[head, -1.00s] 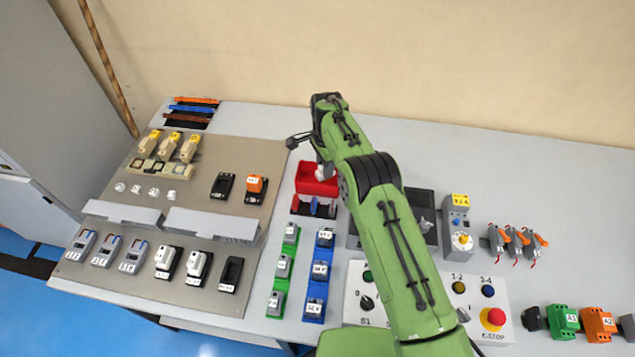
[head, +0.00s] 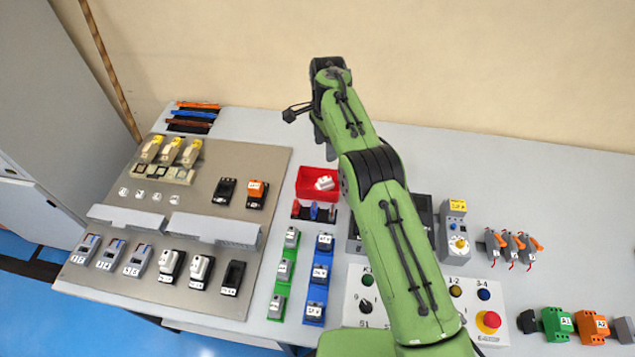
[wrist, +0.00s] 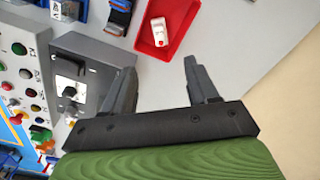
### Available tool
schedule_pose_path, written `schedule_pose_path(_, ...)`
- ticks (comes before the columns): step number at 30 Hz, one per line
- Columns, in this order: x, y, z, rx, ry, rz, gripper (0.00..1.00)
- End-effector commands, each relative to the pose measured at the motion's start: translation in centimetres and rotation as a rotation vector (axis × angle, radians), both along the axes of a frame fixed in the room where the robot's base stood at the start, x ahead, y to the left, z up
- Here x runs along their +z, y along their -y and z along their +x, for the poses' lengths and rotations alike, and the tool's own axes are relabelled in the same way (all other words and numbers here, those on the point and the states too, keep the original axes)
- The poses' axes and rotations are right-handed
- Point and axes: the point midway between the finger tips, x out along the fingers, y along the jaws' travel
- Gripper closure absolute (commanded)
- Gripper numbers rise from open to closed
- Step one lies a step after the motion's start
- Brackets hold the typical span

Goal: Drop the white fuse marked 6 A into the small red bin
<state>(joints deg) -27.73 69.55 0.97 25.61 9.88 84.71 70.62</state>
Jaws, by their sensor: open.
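The white fuse (head: 324,183) lies inside the small red bin (head: 304,187), towards its right side. In the wrist view the fuse (wrist: 158,31) rests in the red bin (wrist: 178,44), apart from the fingers. Its marking is too small to read. My gripper (wrist: 158,84) is open and empty, its two fingers spread. In the head view my gripper (head: 325,148) is above and behind the bin, partly hidden by my own arm.
A grey panel (head: 185,290) with fuse holders and switches lies at the left. Green and blue rows of devices (head: 317,285) stand in front of the bin. A control box (head: 487,310) with a red button is at the front right. The table behind the bin is clear.

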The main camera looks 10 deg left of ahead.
Motion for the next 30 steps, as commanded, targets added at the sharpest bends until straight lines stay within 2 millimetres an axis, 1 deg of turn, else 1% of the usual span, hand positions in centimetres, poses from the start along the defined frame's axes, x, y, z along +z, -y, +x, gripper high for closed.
schedule_pose_path(1,2.1,0.0,0.1,0.001,0.002,0.000,0.41)
schedule_pose_path(3,3.5,0.0,0.0,0.002,0.001,0.000,0.41)
schedule_pose_path(7,4.8,0.0,0.0,0.000,0.000,0.000,0.41)
schedule_pose_path(30,4.7,0.0,0.0,0.001,-0.001,-0.001,0.41)
